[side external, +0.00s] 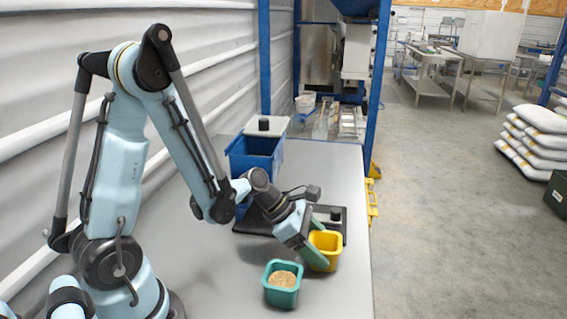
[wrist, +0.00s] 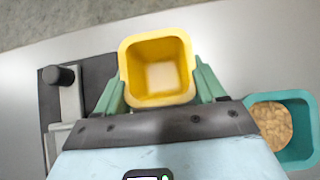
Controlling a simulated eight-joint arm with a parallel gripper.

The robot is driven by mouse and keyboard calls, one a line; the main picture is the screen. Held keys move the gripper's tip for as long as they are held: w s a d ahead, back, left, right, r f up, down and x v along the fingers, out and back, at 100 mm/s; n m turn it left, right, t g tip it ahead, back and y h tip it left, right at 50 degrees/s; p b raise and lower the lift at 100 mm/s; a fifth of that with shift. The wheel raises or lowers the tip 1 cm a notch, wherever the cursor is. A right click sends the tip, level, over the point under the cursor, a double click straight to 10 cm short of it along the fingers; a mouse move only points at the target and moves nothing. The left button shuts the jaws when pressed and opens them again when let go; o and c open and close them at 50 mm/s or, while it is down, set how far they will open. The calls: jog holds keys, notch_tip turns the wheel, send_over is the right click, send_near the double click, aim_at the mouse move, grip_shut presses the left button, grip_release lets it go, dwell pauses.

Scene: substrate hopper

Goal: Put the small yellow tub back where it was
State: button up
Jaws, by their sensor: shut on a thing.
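The small yellow tub (side external: 325,248) is upright near the right edge of the table. In the wrist view the yellow tub (wrist: 158,70) sits between my two green fingers and looks empty inside. My gripper (side external: 308,250) is shut on it, with a finger on each side; the same grip shows in the wrist view (wrist: 160,88). I cannot tell whether the tub's base touches the table.
A teal tub (side external: 281,283) with tan grainy stuff stands close by, nearer the camera; it also shows in the wrist view (wrist: 298,148). A black plate (side external: 262,218) with a metal bar lies behind. A blue bin (side external: 254,158) stands farther back. The table's right edge is close.

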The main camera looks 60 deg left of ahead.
jog(key=shift+f, duration=0.1)
jog(key=o, duration=0.9)
jog(key=shift+o, duration=0.2)
jog(key=shift+s+r, duration=0.1)
jog(key=shift+r, duration=0.1)
jog(key=s+a+r+m+y, duration=0.1)
jog(key=s+r+m+y, duration=0.2)
jog(key=m, duration=1)
jog(key=s+a+r+m+t+y, duration=0.1)
jog(key=s+r+m+y, duration=0.2)
jog(key=r+m, duration=0.5)
jog(key=s+m, duration=0.1)
jog(key=m, duration=0.5)
jog(key=shift+s+a+r, duration=0.15)
jog(key=shift+s+a, duration=0.05)
jog(key=shift+a, duration=0.1)
